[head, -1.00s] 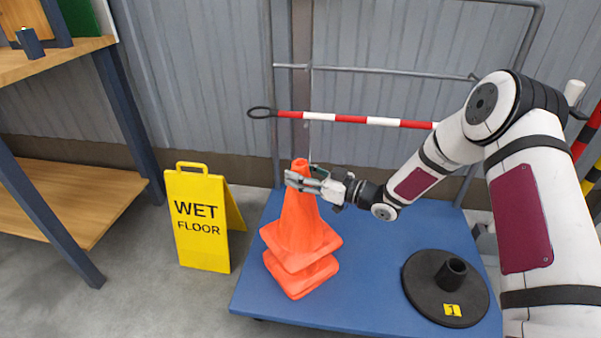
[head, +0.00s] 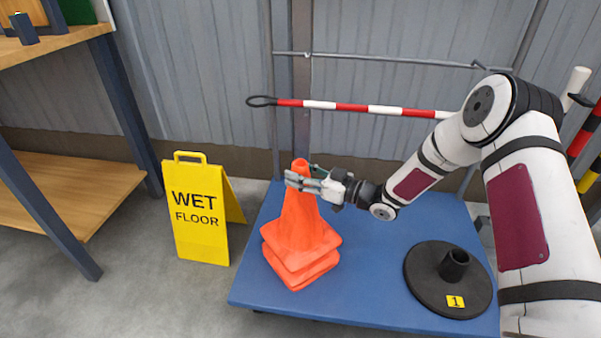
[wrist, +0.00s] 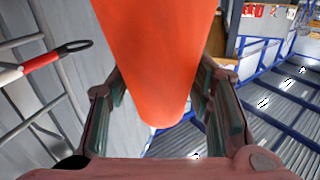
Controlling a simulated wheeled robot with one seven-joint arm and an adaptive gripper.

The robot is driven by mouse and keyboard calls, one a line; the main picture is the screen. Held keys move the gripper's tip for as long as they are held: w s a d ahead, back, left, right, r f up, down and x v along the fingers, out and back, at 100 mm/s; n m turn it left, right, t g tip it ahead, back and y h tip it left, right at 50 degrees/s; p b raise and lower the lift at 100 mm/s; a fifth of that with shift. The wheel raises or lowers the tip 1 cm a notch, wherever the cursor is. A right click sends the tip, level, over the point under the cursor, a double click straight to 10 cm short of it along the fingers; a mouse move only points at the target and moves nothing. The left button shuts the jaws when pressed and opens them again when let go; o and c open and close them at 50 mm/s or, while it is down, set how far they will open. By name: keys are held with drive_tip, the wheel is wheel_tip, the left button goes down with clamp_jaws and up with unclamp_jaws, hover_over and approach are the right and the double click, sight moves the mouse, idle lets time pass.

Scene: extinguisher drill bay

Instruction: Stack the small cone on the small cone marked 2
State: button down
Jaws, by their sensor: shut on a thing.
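The small orange cone (head: 300,228) is upright over another orange cone (head: 297,277) on the blue platform. Only the lower cone's base shows below the upper cone's base, with little or no gap between them. The mark 2 is not visible. My gripper (head: 303,182) is shut on the upper cone near its tip, coming in from the right. In the wrist view the orange cone (wrist: 157,60) fills the space between my two fingers.
A black round base (head: 452,294) with a short tube and a yellow label 1 stands at the platform's right (head: 375,300). A red-and-white pole (head: 350,107) crosses behind. A yellow wet floor sign (head: 196,215) stands on the floor at left.

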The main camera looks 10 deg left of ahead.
drive_tip(key=shift+f+b, duration=1.2)
drive_tip(key=shift+f, duration=1.5)
drive_tip(key=c, duration=0.7)
unclamp_jaws()
drive_tip(key=shift+f, duration=0.15)
